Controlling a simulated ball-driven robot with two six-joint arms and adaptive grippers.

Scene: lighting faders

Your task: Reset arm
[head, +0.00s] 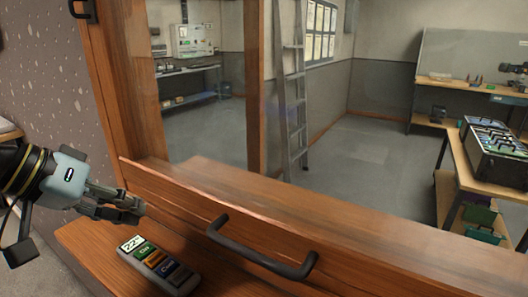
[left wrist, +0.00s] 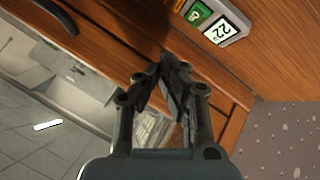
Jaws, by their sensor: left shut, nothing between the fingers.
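My left gripper (head: 132,208) is shut and empty. In the head view it comes in from the left, over the wooden ledge and near a small control panel. In the left wrist view its fingers (left wrist: 165,65) meet at the tips in front of the wood. The control panel (head: 162,268) lies on the ledge, with a lit "22" display and several coloured labelled buttons. Part of the panel also shows at the top of the left wrist view (left wrist: 222,32). No faders can be made out clearly. My right gripper is not in view.
A dark bar handle (head: 262,256) is fixed to the wooden frame, right of the panel. A wooden post (head: 255,90) and glass stand ahead. Beyond are a ladder (head: 292,90), a workbench with equipment (head: 495,140) and open grey floor (head: 345,165). A speckled wall (head: 45,75) is at left.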

